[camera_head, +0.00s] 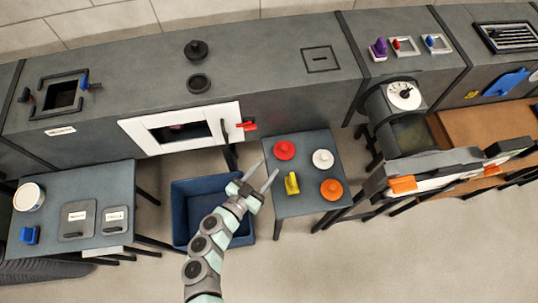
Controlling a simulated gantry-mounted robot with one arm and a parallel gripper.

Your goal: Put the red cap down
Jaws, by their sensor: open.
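The red cap (285,150) is a round disc with a knob and sits at the back left of the small grey table (300,205). My gripper (266,173) is open and appears empty. In this view its fingers are over the table's left edge, just below and left of the red cap and apart from it. How high the fingers are above the table is hard to tell.
The table also holds a white cap (323,159), an orange cap (332,189) and a yellow object (291,183) near my fingers. A blue bin (180,215) stands on the floor under my arm. A grey duct (290,70) with a white-framed window (150,134) runs behind.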

